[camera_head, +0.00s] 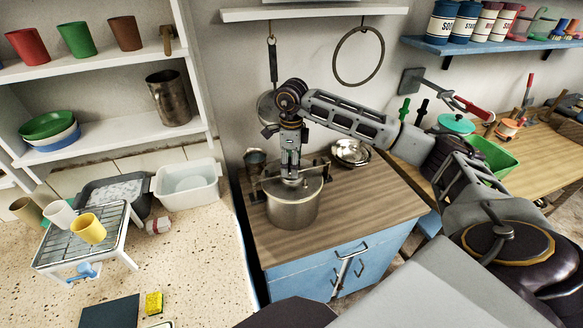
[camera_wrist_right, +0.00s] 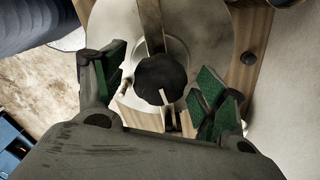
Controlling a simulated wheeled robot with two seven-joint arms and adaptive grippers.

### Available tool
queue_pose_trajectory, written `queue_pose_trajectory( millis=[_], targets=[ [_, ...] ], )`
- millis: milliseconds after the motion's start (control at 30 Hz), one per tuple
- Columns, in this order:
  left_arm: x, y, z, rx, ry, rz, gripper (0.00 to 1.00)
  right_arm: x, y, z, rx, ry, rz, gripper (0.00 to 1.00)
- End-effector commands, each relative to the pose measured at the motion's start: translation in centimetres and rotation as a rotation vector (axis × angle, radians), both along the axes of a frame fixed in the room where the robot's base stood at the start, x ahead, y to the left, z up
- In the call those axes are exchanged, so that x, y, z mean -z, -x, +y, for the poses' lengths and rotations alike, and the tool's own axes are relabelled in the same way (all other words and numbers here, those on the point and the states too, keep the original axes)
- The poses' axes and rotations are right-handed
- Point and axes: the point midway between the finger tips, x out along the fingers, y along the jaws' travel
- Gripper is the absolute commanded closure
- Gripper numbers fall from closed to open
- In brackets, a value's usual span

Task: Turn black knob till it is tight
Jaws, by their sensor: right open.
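The black knob (camera_wrist_right: 161,79) sits on the lid of a steel pot, between the fingers in the right wrist view. A metal bar runs across the lid to the knob. The pot (camera_head: 293,211) stands on the wooden counter in the head view, where my gripper hides the knob. My right gripper (camera_head: 291,172) points down over the lid. Its green-padded fingers (camera_wrist_right: 158,88) are open, one on each side of the knob, with gaps on both sides. I cannot tell the height of the fingertips against the knob. My left gripper is not in view.
The blue cabinet's wooden top (camera_head: 345,205) has free room right of the pot. Metal bowls (camera_head: 351,152) and a dark cup (camera_head: 255,158) stand behind it. A white basin (camera_head: 188,184) and wire rack (camera_head: 85,236) stand left.

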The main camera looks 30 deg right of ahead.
Motion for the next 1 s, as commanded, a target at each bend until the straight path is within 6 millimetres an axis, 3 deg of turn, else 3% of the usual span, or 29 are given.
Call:
queue_pose_trajectory(
  millis=[600,1000],
  targets=[
    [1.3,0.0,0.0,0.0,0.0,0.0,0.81,0.0,0.0,0.0,-0.343,0.0,-0.001,0.28],
    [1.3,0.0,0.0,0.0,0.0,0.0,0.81,0.0,0.0,0.0,-0.364,-0.001,-0.001,0.28]
  ],
)
